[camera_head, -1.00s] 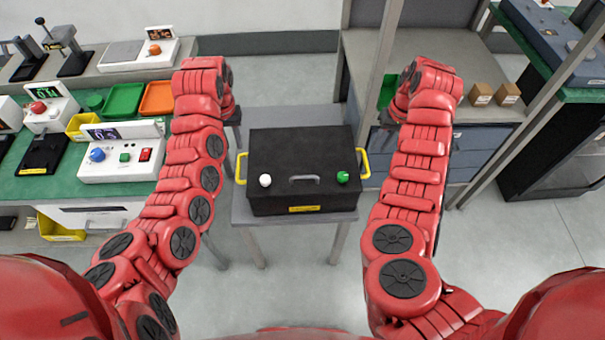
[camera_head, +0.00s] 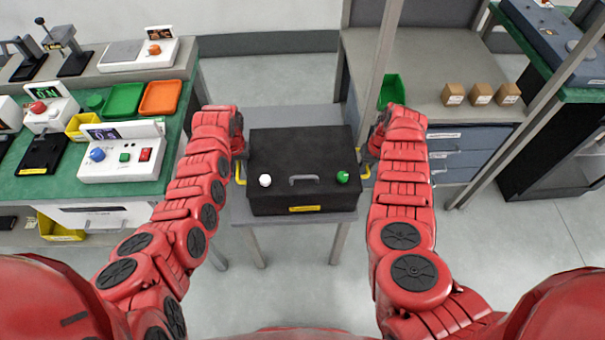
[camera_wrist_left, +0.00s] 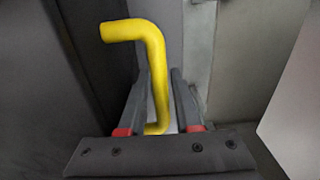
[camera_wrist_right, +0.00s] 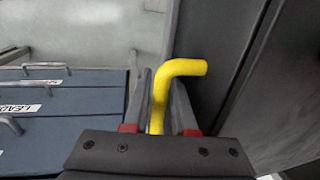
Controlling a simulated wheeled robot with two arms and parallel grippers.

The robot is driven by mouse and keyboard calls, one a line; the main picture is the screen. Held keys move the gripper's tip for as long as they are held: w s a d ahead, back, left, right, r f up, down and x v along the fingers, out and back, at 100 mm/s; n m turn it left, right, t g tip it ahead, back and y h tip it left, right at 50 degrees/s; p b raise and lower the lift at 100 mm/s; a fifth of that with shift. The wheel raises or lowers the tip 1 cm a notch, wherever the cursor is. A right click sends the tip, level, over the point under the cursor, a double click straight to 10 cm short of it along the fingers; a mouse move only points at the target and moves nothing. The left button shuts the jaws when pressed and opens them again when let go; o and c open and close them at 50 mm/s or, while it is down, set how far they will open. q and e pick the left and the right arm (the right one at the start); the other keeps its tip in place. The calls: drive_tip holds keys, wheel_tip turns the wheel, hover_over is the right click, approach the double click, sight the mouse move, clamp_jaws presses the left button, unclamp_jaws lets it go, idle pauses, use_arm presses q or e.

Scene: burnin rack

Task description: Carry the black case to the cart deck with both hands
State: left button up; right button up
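The black case (camera_head: 300,155) sits level on a grey stand (camera_head: 240,212) in the head view, with a grey top handle, a white knob and a green knob. Its left yellow handle (camera_wrist_left: 150,35) passes between the fingers of my left gripper (camera_wrist_left: 158,92). Its right yellow handle (camera_wrist_right: 183,68) passes between the fingers of my right gripper (camera_wrist_right: 161,95). Both grippers look open, with narrow gaps beside the handle bars. In the head view, the arms partly hide both handles. I cannot tell which surface is the cart deck.
A green bench (camera_head: 60,190) with instruments and trays stands on the left. A grey bench (camera_head: 440,75) with small brown boxes (camera_head: 480,94), a green bin (camera_head: 391,90) and blue drawers stands on the right, behind an upright post. Floor shows around the stand.

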use_arm(q)
drive_tip(key=shift+f, duration=0.15)
use_arm(e)
drive_tip(key=shift+f, duration=0.2)
use_arm(q)
drive_tip(key=c, duration=0.4)
use_arm(e)
clamp_jaws()
use_arm(q)
clamp_jaws()
idle(0.6)
